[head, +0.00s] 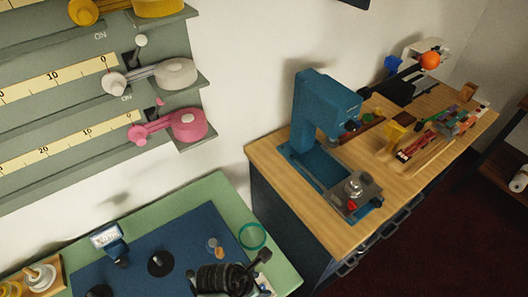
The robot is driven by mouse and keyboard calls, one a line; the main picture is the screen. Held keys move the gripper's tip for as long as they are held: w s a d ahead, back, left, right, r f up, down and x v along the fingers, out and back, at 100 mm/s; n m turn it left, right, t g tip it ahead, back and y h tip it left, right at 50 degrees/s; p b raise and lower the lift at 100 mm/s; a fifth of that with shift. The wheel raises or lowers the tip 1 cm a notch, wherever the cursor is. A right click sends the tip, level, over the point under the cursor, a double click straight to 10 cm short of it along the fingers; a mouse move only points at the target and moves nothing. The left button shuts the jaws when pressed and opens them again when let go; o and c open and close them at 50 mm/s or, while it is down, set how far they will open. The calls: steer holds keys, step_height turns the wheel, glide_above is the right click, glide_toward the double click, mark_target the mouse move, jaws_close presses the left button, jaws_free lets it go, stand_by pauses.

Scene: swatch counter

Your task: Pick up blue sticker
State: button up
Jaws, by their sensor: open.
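I cannot make out a blue sticker for certain. A small pale grey-blue disc (212,243) lies on the dark blue mat (180,225) of the green-topped table, and it is too small to identify. A small orange disc (220,253) lies just below it. My gripper (227,266) seems to be the black ribbed shape at the bottom edge. Its fingers are spread to left and right, open and empty, just below the discs. The gripper hides part of the mat.
A teal ring (252,236) lies at the green table's right. Black round pieces (160,263) and a label stand (107,239) are on the mat. Wall shelves (70,145) hold pink, white and yellow dispensers. A wooden counter (290,195) carries a blue press (318,115) and several tools.

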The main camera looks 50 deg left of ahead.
mark_target(262, 287)
steer(key=shift+x, duration=1.35)
steer(key=shift+s, duration=0.1)
jaws_close()
